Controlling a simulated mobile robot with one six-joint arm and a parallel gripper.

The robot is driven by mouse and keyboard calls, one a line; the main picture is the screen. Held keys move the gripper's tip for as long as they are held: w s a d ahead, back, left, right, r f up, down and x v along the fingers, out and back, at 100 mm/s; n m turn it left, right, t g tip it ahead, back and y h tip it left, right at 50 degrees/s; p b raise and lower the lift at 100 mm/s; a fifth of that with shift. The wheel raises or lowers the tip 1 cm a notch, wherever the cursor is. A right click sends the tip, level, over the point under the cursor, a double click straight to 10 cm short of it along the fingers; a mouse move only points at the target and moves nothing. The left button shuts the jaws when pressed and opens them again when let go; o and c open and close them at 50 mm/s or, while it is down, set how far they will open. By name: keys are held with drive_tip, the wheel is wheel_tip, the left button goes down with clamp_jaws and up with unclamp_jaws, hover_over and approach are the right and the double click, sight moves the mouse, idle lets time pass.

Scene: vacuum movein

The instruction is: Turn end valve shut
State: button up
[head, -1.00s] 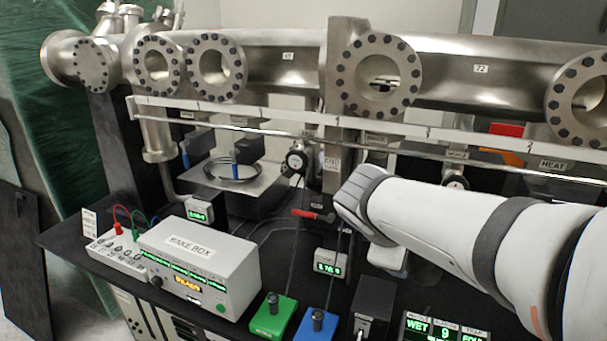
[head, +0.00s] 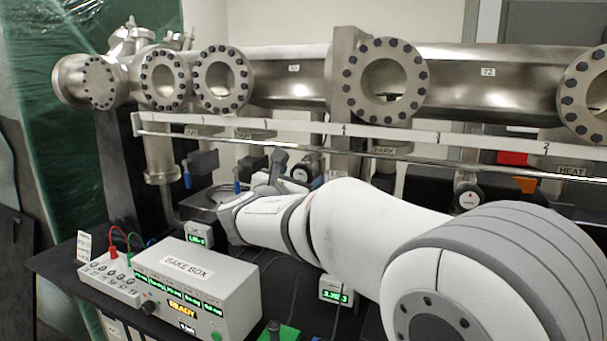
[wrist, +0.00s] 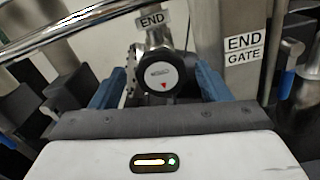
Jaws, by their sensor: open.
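The end valve is a round black knob (wrist: 158,76) with a pale face and a red triangle, under an END tag (wrist: 151,20) in the wrist view. The triangle is at the lower part of the face. My gripper (wrist: 157,82) is open, with one blue finger left of the knob and one right of it. I cannot tell whether either finger touches it. In the head view the knob (head: 302,172) shows partly above my arm, and my fingers cannot be made out clearly.
A column with an END GATE label (wrist: 244,48) stands close right of the knob. A lever with a blue handle (wrist: 286,80) is farther right. A metal rail (head: 400,153) crosses in front of the pipework. The bake box (head: 196,287) sits below on the bench.

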sight(300, 177)
drive_tip(key=shift+x, duration=1.6)
drive_tip(key=shift+c, duration=0.2)
drive_tip(key=c, duration=0.9)
